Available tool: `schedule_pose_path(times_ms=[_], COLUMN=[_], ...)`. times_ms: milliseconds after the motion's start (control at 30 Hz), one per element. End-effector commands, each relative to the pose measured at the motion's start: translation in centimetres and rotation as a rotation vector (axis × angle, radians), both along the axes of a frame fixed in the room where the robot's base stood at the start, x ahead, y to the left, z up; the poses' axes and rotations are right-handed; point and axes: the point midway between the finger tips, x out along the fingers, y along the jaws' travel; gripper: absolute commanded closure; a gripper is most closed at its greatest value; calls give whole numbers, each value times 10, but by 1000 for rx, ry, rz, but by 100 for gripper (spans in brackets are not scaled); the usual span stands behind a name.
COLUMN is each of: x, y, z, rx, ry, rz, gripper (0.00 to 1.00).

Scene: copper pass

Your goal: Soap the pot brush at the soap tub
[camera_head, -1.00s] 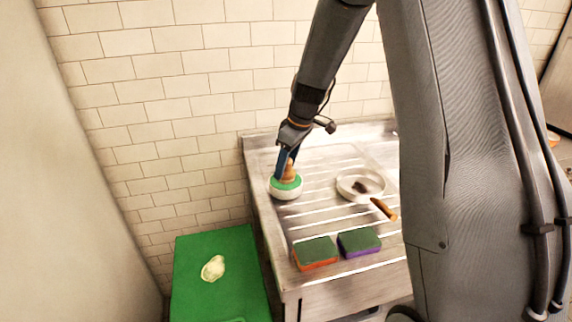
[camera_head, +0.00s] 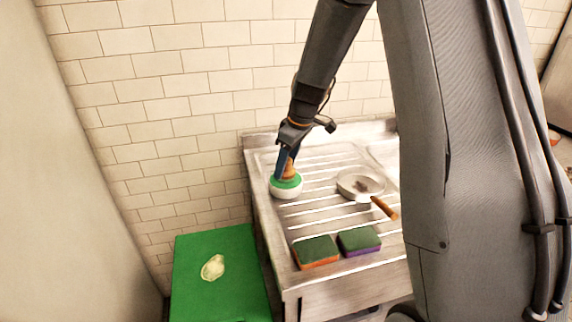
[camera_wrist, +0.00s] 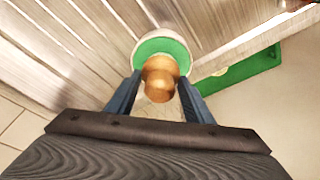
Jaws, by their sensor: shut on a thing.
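The soap tub (camera_head: 286,192) is a round white tub with green inside, at the left end of the metal drainboard. It also shows in the wrist view (camera_wrist: 148,45) with its green top (camera_wrist: 187,60). The pot brush (camera_head: 290,170) shows as a turned wooden knob, also clear in the wrist view (camera_wrist: 160,72). My gripper (camera_head: 286,163) is shut on the knob, with one blue finger on each side. The brush stands about upright over the middle of the tub. Its lower end is hidden, so I cannot tell how deep it sits in the soap.
A white pan (camera_head: 354,183) with a dark patch and a brown handle lies right of the tub. Two sponges, one orange-based (camera_head: 316,251) and one purple-based (camera_head: 359,240), lie at the front edge. A green surface (camera_head: 205,255) stands lower left. A tiled wall is behind.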

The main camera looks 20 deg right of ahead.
Motion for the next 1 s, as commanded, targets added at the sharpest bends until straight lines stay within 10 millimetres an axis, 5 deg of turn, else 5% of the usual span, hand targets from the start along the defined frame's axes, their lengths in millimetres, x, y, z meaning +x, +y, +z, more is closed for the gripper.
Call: schedule_pose_path(times_ms=[533, 1000], x=[-2, -1], y=[0, 0], z=[0, 34], rx=[0, -1], ry=[4, 1], rz=[1, 1], gripper=[71, 71])
